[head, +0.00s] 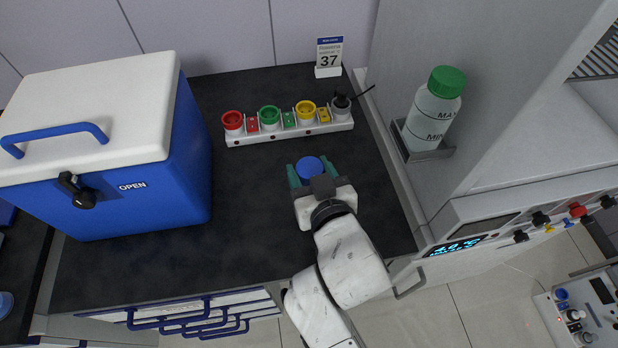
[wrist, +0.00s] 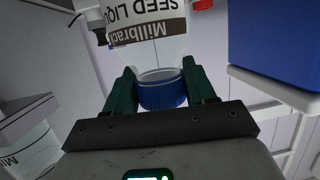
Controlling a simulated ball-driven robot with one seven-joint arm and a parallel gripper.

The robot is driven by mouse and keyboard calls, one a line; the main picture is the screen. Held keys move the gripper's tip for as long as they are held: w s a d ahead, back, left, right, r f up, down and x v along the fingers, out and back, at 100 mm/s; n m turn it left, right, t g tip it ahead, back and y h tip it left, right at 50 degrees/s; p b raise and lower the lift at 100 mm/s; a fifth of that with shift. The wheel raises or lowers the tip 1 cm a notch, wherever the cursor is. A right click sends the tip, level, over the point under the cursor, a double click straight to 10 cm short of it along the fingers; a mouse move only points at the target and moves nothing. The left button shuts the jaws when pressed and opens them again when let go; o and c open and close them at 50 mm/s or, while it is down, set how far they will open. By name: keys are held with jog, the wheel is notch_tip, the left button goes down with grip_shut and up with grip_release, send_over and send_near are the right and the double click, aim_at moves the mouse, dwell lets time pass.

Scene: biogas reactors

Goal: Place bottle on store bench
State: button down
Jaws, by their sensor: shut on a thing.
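The bottle (wrist: 150,45) is clear with a white and brown label reading "SEED LIQU…" and "Millbrack". Its blue cap shows in the head view (head: 309,166) and in the wrist view between the green fingers. My gripper (head: 310,170) is shut on the cap from both sides. The bottle body is hidden below the cap in the head view. The bottle is over the dark bench top (head: 255,205), right of its middle. I cannot tell whether its base touches the surface.
A blue cool box (head: 150,195) with a white lid stands left. A white rack (head: 290,131) with red, green, yellow and dark round pieces lies behind my gripper, before a "37" sign (head: 328,57). A green-capped bottle (head: 433,108) sits in a wall holder right. Bare bench lies between box and gripper.

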jog(key=shift+w+a+f, duration=0.1)
jog(key=shift+w+f, duration=0.05)
jog(key=shift+f, duration=0.7)
jog(key=shift+w+f, duration=0.1)
jog(key=shift+f, duration=0.9)
jog(key=shift+c, duration=1.8)
grip_release()
jog(key=shift+s+p, duration=0.1)
jog(key=shift+p, duration=0.2)
jog(key=b+v, duration=0.1)
jog(key=v, duration=1.1)
